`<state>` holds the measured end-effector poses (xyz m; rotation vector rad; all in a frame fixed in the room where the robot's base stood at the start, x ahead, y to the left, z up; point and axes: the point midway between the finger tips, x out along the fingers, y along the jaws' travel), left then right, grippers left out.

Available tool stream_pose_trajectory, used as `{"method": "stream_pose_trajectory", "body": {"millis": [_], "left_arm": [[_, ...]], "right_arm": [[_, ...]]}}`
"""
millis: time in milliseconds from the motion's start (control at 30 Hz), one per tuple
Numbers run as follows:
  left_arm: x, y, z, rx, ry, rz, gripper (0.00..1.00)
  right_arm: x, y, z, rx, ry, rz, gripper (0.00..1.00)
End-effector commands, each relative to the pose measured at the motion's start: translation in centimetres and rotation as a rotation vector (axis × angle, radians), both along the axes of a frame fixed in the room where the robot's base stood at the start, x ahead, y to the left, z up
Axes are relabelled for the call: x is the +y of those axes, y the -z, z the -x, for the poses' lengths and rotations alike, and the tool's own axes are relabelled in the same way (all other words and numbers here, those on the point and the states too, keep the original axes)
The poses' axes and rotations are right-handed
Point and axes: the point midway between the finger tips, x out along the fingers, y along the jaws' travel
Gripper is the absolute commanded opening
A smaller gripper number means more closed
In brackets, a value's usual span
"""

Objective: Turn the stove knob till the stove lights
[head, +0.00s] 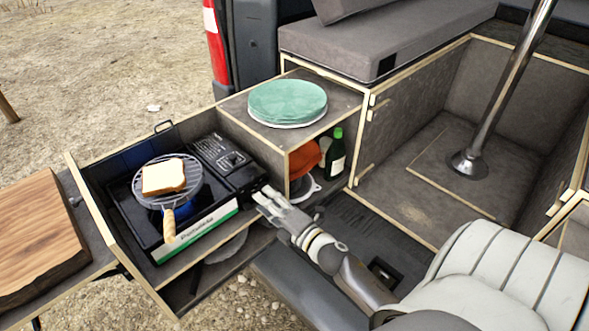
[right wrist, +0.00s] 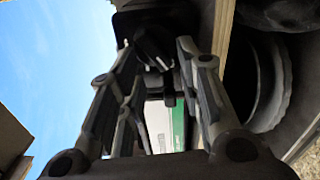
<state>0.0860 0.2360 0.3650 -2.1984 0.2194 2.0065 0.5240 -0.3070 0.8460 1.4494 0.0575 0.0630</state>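The camping stove (head: 205,215) sits in the pulled-out drawer, dark with a white and green label on its front. A blue patch (head: 180,211) that looks like flame shows under the round wire grill (head: 186,198). My right gripper (head: 266,200) is at the stove's front right end, where its fingers hide the knob in the head view. My left gripper is out of view.
A bread slice (head: 163,177) lies on the wooden-handled grill. Green plates (head: 287,100) stand on the cabinet top, with a green bottle (head: 336,155) and orange item on the shelf below. A wooden board (head: 38,240) is at the left. The drawer wall (head: 108,232) borders the stove.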

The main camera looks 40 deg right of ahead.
Motion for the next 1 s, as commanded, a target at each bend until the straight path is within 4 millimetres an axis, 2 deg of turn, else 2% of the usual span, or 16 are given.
{"method": "stream_pose_trajectory", "body": {"millis": [33,100,400,1000], "left_arm": [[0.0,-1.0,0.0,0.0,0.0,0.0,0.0],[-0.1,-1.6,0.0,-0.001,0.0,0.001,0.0],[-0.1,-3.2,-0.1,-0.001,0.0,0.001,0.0],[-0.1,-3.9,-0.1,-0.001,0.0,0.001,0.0]], "right_arm": [[0.0,-0.7,0.0,0.006,0.001,-0.083,0.33],[0.0,-0.8,0.0,0.016,0.001,-0.198,0.33],[-0.2,-1.5,-0.1,0.05,0.0,-0.648,0.33],[-1.3,-2.1,-0.1,0.11,0.0,-1.414,0.33]]}}
